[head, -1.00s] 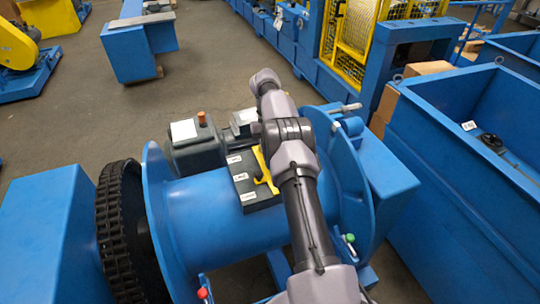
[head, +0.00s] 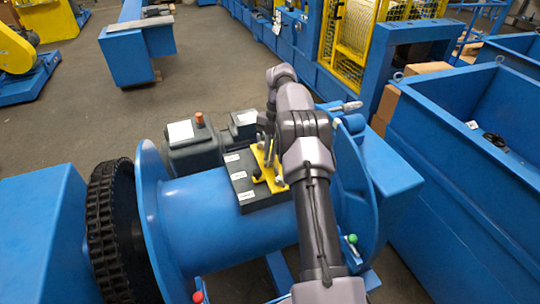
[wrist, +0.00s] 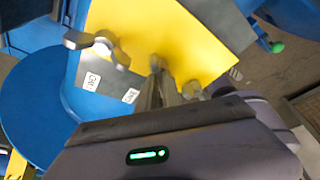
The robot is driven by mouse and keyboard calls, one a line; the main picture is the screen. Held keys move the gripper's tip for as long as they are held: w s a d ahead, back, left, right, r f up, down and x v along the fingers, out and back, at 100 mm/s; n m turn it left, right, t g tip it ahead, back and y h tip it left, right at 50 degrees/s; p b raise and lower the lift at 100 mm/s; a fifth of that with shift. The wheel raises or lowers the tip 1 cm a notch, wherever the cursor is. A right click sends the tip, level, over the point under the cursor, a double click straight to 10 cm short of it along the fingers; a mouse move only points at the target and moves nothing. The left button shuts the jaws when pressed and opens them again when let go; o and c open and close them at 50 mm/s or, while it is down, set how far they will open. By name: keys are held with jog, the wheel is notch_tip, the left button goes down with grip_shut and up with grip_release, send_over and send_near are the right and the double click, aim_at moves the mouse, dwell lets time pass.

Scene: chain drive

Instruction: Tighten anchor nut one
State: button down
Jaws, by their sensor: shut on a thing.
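A yellow plate (head: 270,180) lies on a dark grey block with white labels (head: 243,172), on top of the blue drum (head: 215,225). In the wrist view the yellow plate (wrist: 160,30) fills the upper middle. A winged silver piece (wrist: 97,47) stands at its left, and a round silver part (wrist: 192,90) sits near its lower edge. My gripper (wrist: 155,85) reaches the plate's lower edge and is shut on a small silver nut-like part (wrist: 157,62), partly hidden by the fingers. In the head view my gripper (head: 267,142) is over the plate. I cannot tell which nut is number one.
A black chain (head: 110,230) runs around the drum's left end. A grey motor box (head: 192,150) with an orange knob stands behind. A blue flange (head: 355,190) rises close on the right. A blue bin (head: 470,190) is further right. Open floor lies behind.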

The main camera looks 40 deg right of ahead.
jog(key=shift+r, duration=0.15)
jog(key=c, duration=1.5)
grip_release()
jog(key=p+v, duration=0.6)
jog(key=shift+r+p, duration=0.3)
jog(key=shift+p, duration=0.1)
jog(key=p, duration=0.2)
jog(key=r+p, duration=0.1)
jog(key=p, duration=0.1)
jog(key=shift+w+d, duration=0.1)
jog(key=shift+d, duration=0.15)
jog(key=shift+f, duration=0.15)
